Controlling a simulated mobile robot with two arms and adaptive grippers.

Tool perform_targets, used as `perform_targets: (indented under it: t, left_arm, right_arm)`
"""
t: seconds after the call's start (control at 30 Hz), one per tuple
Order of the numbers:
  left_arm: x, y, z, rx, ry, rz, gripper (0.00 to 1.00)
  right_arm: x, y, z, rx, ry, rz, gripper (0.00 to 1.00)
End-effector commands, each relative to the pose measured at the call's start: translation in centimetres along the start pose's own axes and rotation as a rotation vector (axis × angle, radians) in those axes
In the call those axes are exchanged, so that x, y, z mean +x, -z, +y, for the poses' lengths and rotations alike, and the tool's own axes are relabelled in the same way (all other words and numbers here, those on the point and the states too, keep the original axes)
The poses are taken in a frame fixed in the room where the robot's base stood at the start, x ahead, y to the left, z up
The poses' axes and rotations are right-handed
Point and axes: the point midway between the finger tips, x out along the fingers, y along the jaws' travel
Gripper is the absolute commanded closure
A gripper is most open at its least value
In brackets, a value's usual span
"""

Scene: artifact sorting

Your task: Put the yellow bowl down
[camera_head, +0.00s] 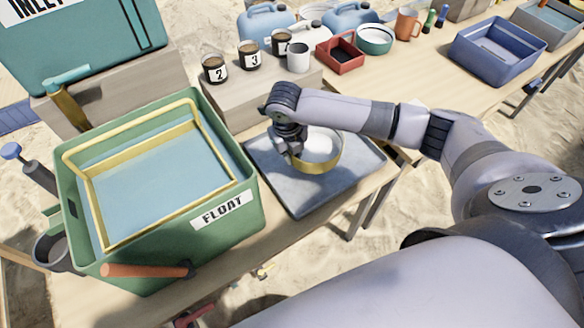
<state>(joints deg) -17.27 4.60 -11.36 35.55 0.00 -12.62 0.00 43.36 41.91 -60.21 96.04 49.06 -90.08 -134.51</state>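The yellow bowl (323,166), with a pale inside and a yellow outer wall, is level over the right part of the grey tray (297,202). I cannot tell whether its base touches the tray or hangs just above it. My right gripper (291,157) points down at the bowl's left rim and appears shut on it; the fingertips are partly hidden. My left gripper is not in view.
A green FLOAT bin (236,205) with a yellow-rimmed frame (150,118) and water stands left of the tray. The tray's front part is clear.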

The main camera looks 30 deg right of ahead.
Motion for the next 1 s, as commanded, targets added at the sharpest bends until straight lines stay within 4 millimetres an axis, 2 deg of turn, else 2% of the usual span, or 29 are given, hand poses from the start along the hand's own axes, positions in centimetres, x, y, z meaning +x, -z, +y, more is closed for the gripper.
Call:
perform_targets:
  t: [0.1, 0.27, 0.53, 0.97, 1.0]
  left_arm:
    - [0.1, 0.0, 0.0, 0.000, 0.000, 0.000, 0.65]
    - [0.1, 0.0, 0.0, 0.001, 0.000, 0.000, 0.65]
    - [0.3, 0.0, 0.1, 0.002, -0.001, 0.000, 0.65]
    - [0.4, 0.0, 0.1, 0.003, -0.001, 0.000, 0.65]
    - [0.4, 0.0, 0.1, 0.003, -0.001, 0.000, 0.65]
  right_arm:
    - [1.8, 0.2, 0.2, 0.000, 0.001, 0.001, 1.00]
    - [2.7, 0.2, 0.3, 0.000, 0.000, -0.001, 1.00]
    - [6.3, 0.5, 0.7, 0.001, 0.001, 0.001, 1.00]
    - [7.0, 0.6, 0.8, 0.000, 0.001, -0.001, 1.00]
    - [7.0, 0.6, 0.8, 0.000, 0.001, -0.001, 0.94]
